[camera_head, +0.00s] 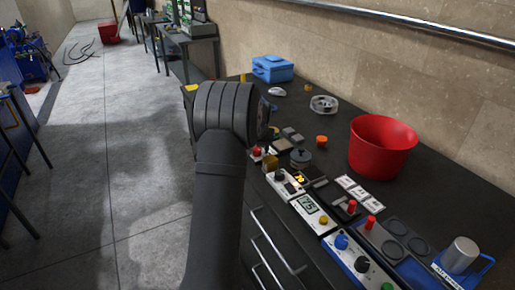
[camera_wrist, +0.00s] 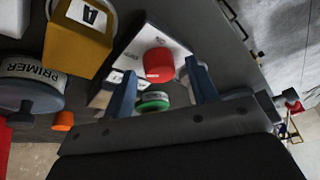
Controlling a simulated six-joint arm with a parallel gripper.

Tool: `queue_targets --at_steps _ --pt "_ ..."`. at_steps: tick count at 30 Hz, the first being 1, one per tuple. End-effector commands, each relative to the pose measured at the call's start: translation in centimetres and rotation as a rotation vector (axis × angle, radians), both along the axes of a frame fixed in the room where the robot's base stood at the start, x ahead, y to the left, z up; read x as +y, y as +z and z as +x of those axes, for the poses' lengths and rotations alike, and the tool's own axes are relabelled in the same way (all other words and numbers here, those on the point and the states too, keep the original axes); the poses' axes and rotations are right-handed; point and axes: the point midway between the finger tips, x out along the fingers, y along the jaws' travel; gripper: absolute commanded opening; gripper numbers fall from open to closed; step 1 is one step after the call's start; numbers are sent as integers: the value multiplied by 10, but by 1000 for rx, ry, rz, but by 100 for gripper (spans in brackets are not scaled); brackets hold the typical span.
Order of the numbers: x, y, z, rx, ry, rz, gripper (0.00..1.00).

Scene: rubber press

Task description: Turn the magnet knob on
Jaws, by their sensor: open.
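A white panel (camera_wrist: 154,43) with a red round knob (camera_wrist: 158,65) and a green round knob (camera_wrist: 152,102) shows in the wrist view. The lettering on the panel is too small to read, so I cannot tell which knob is the magnet one. My gripper (camera_wrist: 161,70) is open, with its blue fingers on either side of the red knob in the picture. I see no clear contact. In the head view the red knob (camera_head: 257,151) shows just right of my arm, and my arm hides my fingers.
A yellow block (camera_wrist: 78,40) marked A and a PRIMER can (camera_wrist: 30,85) stand beside the panel. An orange cap (camera_wrist: 63,121) lies near them.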

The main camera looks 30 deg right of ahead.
Motion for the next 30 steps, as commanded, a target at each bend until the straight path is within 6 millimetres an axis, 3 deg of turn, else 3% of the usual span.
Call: queue_targets --at_steps 7,14,23,30 --pt "0 0 0 -1 0 -1 53" --pt "0 0 0 0 0 0 9" --pt "0 0 1 0 -29 -1 9" --pt "2 0 1 1 -151 -1 9"
